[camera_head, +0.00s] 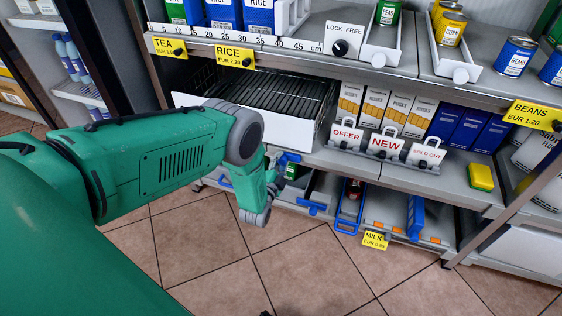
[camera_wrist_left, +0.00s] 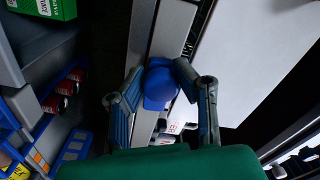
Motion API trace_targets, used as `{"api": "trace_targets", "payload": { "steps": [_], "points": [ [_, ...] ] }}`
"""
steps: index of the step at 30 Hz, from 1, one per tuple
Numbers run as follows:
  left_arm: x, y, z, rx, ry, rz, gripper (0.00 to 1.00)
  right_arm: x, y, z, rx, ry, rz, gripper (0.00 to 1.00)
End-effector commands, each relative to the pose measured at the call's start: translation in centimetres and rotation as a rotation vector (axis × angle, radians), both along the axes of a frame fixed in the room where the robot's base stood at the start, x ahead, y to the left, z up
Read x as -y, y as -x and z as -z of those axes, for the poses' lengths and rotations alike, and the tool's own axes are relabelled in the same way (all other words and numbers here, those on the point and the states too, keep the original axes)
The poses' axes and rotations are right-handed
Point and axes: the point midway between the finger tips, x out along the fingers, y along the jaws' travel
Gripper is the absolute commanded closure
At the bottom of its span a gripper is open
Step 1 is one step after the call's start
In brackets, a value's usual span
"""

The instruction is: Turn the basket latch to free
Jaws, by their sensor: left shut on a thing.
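My left gripper (camera_head: 273,186) is in front of the shelf, below the white front of the wire basket (camera_head: 290,134). In the left wrist view the two fingers of my left gripper (camera_wrist_left: 163,88) are closed around a rounded blue knob (camera_wrist_left: 160,78), on a grey strip beside a large white panel. The knob is hidden behind the gripper in the head view, and I cannot tell how far it is turned. A white plate marked LOCK FREE (camera_head: 345,30) with a black knob (camera_head: 340,47) is on the upper shelf.
Sign holders (camera_head: 386,146) and a yellow sponge-like block (camera_head: 480,177) stand on the middle shelf to the right. Blue dividers (camera_head: 349,205) and trays fill the bottom shelf. The tiled floor (camera_head: 300,255) in front is clear.

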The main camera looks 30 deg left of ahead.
Motion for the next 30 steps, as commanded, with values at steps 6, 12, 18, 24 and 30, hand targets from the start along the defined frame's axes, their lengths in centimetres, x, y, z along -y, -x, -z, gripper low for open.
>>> {"api": "trace_targets", "payload": {
  "steps": [6,12,18,24,30],
  "points": [
    [0.5,-0.7,-0.5,0.011,0.003,0.011,1.00,0.0,0.0,0.0,0.000,0.000,0.000,0.60],
    [0.6,-0.7,-0.5,0.010,0.004,0.012,1.00,0.0,0.0,0.0,0.000,0.000,0.000,0.60],
    [0.4,-0.5,-0.4,0.008,0.002,0.009,0.52,0.0,0.0,0.0,0.000,0.000,0.000,0.60],
    [0.3,-0.2,-0.2,0.005,0.002,0.006,0.52,0.0,0.1,0.0,0.002,0.000,0.000,0.60],
    [0.8,1.9,-0.1,0.001,0.002,0.005,0.52,0.0,0.2,-0.1,0.003,0.000,0.000,0.60]
  ]
}}
